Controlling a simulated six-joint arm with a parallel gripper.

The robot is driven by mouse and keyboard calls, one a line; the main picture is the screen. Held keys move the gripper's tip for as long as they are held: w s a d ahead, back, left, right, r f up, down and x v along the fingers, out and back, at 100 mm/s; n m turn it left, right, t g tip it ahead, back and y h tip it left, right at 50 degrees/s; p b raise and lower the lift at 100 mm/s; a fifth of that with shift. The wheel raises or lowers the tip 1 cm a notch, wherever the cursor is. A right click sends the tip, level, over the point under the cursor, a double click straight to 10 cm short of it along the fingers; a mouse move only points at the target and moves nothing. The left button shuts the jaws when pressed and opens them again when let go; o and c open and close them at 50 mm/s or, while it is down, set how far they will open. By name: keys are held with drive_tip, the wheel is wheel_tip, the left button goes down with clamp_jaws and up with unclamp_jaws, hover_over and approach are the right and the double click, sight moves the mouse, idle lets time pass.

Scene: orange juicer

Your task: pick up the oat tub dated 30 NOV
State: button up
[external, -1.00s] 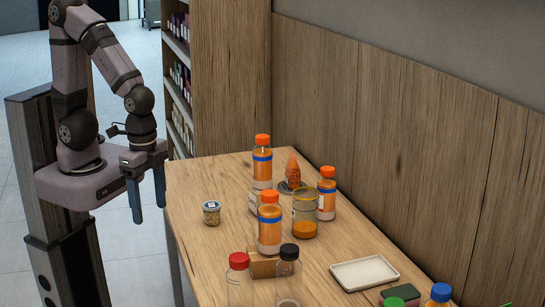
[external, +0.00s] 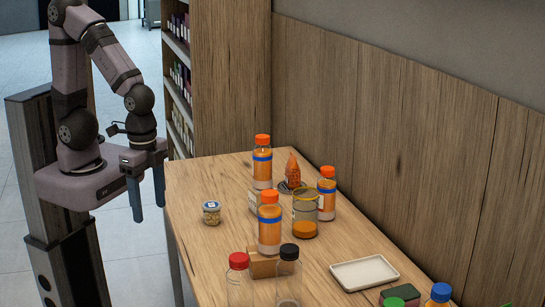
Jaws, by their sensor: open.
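A small clear tub of oat-coloured contents (external: 212,213) stands upright near the left edge of the wooden table. It has a pale lid with a dark label, but the date is too small to read. A second pale container (external: 254,201) is mostly hidden behind an orange bottle, and I cannot tell what it is. My gripper (external: 147,192) is open and empty, its blue fingers pointing down beyond the table's left edge, apart from the tub.
Orange-capped juice bottles (external: 269,224) (external: 262,165) (external: 327,195), a part-filled glass jar (external: 305,215) and an orange juicer (external: 292,172) crowd the table's middle. Red-capped (external: 239,262) and black-capped (external: 289,253) bottles stand in front. A white tray (external: 364,272) lies right. The table (external: 198,180) is clear around the tub.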

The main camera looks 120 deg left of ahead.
drive_tip(key=r, duration=0.1)
wheel_tip(320, 180, up, 4)
drive_tip(key=n+t+b, duration=0.6)
drive_tip(key=n+t, duration=0.8)
drive_tip(key=n, duration=2.2)
hover_over(207, 202)
drive_tip(key=s, duration=0.5)
drive_tip(key=shift+m+h, duration=0.4)
drive_tip(key=shift+h, duration=0.1)
drive_tip(key=f, duration=1.4)
drive_tip(key=shift+w+d, duration=0.15)
drive_tip(key=shift+d, duration=0.05)
drive_tip(key=shift+f+g, duration=0.3)
drive_tip(key=shift+f, duration=0.25)
drive_tip(key=shift+w+f, duration=0.25)
drive_tip(key=shift+w, duration=0.45)
drive_tip(key=shift+a+f+p+x, duration=0.15)
drive_tip(key=shift+p+x, duration=0.3)
drive_tip(key=shift+x, duration=1.05)
drive_tip(key=shift+a+f+p+x, duration=0.15)
drive_tip(key=shift+p+x, duration=0.25)
drive_tip(key=shift+x, duration=1.05)
